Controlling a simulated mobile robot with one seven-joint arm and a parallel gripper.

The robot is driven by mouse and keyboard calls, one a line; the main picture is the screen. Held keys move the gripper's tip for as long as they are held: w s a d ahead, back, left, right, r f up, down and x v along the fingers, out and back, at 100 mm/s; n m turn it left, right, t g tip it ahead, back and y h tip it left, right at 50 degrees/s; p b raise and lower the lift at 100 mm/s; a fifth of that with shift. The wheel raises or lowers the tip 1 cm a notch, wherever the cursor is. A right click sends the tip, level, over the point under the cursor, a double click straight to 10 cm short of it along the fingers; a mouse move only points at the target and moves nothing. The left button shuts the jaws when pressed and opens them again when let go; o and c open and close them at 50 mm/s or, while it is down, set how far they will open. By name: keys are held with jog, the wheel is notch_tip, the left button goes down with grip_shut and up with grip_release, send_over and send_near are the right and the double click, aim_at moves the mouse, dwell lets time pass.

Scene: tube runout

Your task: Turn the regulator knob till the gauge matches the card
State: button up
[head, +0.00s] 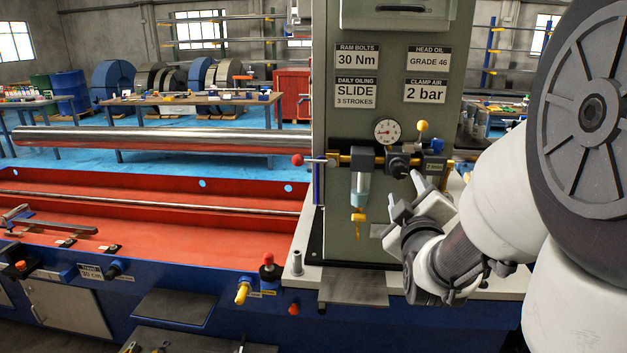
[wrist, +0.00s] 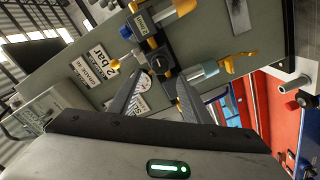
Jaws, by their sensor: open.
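The white round gauge (head: 387,132) is on the grey-green cabinet above the air line; its needle is too small to read surely. The "CLAMP AIR 2 bar" card (head: 425,90) is above and right of it. The dark regulator knob (head: 399,164) is below the gauge, close to my gripper's fingers. My gripper (head: 405,194) is open, below the knob. In the wrist view, my gripper (wrist: 164,76) has its fingers spread, with the dark knob (wrist: 160,64) ahead between the tips. The gauge (wrist: 143,83) is partly hidden behind one finger. I cannot tell whether the fingers touch the knob.
A yellow-knobbed lever (head: 422,127) stands right of the gauge, and a red-ended handle (head: 298,160) sticks out left. A filter bowl with a yellow drain (head: 358,200) hangs left of my gripper. Other cards (head: 357,60) are higher up. The red machine bed (head: 180,235) lies left.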

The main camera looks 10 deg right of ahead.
aim_at(400, 173)
jog(key=p+x, duration=0.1)
jog(key=x, duration=0.6)
jog(key=shift+p, duration=0.4)
jog(key=shift+w+d+f, duration=0.1)
jog(key=shift+b, duration=0.3)
jog(key=c, duration=0.8)
